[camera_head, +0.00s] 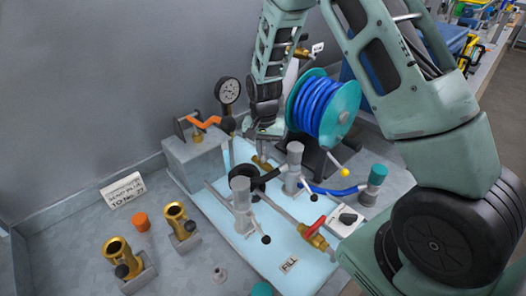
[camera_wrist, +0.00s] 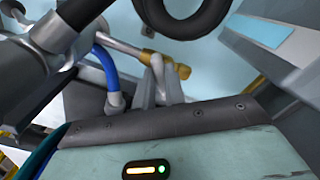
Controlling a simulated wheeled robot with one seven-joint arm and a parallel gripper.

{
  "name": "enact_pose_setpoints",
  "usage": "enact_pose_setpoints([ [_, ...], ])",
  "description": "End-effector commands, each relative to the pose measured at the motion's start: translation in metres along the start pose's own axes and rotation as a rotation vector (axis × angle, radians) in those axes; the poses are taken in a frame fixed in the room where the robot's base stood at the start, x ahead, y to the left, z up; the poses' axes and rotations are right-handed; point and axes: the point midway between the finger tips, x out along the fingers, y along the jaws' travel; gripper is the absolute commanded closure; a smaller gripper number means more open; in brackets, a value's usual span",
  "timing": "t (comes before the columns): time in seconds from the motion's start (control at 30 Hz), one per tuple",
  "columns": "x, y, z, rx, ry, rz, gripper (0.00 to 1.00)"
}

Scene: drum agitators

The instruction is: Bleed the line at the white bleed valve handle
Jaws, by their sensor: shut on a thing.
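My gripper (camera_head: 267,130) points down over the pale blue plate, just above a brass valve body (camera_head: 262,161). In the wrist view my gripper's fingers (camera_wrist: 157,80) are closed at the white bleed valve handle (camera_wrist: 124,47), a pale lever beside the brass valve body (camera_wrist: 185,72). The gripper appears shut on this handle. The fingers cover its end, and the handle is mostly hidden in the head view.
A blue hose reel (camera_head: 323,108) stands close right of my gripper. A pressure gauge (camera_head: 228,91) and orange lever (camera_head: 203,122) are left. A black handwheel (camera_head: 241,172), grey posts (camera_head: 294,165) and red-handled valve (camera_head: 314,229) crowd the plate (camera_head: 265,262). Brass fittings (camera_head: 119,254) stand front left.

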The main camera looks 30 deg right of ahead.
Motion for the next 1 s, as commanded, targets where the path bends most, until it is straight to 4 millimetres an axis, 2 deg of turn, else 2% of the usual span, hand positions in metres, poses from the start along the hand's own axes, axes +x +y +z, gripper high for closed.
enact_pose_setpoints([
  [0.6,-0.0009,0.0045,-0.0019,-0.577,0.001,-0.001,1.00],
  [1.0,-0.0013,0.0062,-0.0035,-0.843,0.002,-0.001,1.00],
])
